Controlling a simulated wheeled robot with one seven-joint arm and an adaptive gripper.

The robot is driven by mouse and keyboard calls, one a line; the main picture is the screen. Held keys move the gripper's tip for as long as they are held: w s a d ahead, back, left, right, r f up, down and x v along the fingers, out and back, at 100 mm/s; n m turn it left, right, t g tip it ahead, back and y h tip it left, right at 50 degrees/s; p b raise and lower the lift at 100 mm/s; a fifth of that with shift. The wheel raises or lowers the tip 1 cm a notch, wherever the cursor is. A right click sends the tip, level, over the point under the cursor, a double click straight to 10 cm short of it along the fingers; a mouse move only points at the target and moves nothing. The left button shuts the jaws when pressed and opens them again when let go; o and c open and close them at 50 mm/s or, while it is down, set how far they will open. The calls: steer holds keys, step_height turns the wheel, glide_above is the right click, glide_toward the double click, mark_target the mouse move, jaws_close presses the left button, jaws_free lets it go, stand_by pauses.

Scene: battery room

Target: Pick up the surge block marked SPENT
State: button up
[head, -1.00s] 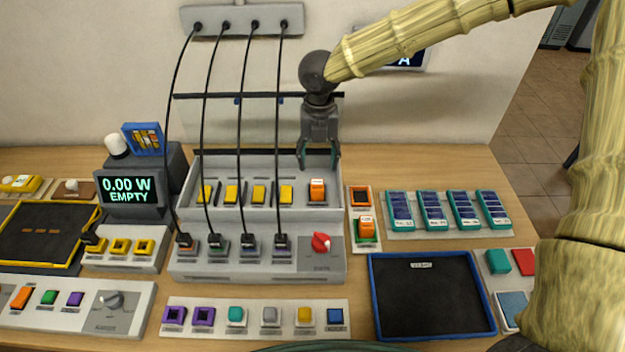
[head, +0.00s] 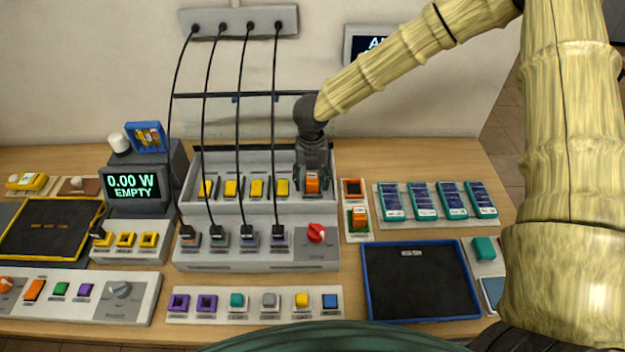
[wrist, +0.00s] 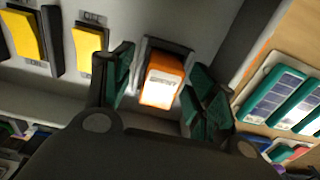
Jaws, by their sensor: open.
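An orange block (head: 312,183) with a pale label stands at the right end of a row in the grey rack (head: 264,206). The label is too small to read. In the wrist view the orange block (wrist: 163,80) sits between the green fingers of my gripper (wrist: 158,98). My gripper (head: 313,182) is open around the block, one finger on each side, with a visible gap at least on the left. A second orange block (head: 359,216) stands in a green-based slot to the right of the rack.
Several yellow blocks (head: 231,188) stand left of the orange block in the rack. Black cables (head: 239,120) hang in front of the rack to sockets below. A red knob (head: 316,233) is at the rack's front right. An empty black tray (head: 420,285) lies right.

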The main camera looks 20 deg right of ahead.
steer(key=shift+d, duration=0.1)
steer(key=shift+s, duration=0.25)
steer(key=shift+w, duration=0.1)
steer(key=c, duration=1.1)
steer(key=shift+c, duration=0.2)
